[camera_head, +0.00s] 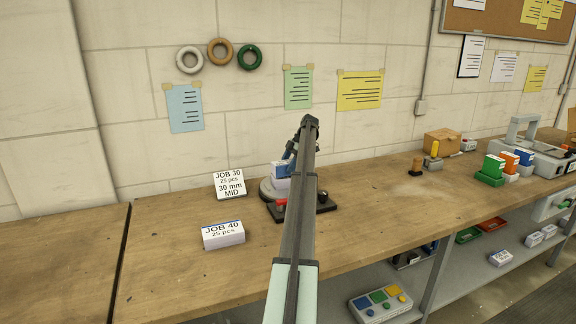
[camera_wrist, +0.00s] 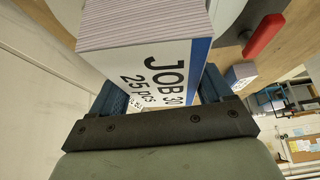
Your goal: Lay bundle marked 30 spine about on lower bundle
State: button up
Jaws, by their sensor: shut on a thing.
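A white paper bundle marked JOB 30, 25 pcs (camera_wrist: 150,75), with a blue band along one edge, is between the blue fingers of my gripper (camera_wrist: 163,92). The gripper is shut on it. In the head view, my gripper (camera_head: 290,160) and the white and blue bundle (camera_head: 281,170) are over a round grey base, partly behind my arm. A lower bundle cannot be made out apart from the held one there, and I cannot tell whether the held bundle touches anything below. Another bundle, marked JOB 40 (camera_head: 223,236), lies on the bench at the front left.
A sign card reading JOB 30, 30 mm MID (camera_head: 230,186) stands left of the round grey base (camera_head: 267,190). A red lever (camera_wrist: 264,36) is close by in the wrist view. The wooden bench (camera_head: 165,262) is clear at the left; boxes and a machine stand far right.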

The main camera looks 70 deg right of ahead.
jog(key=shift+f, duration=0.4)
jog(key=o, duration=1.4)
jog(key=shift+r, duration=0.45)
jog(key=v, duration=0.7)
jog(key=shift+s+d+r, duration=0.1)
jog(key=shift+r, duration=0.1)
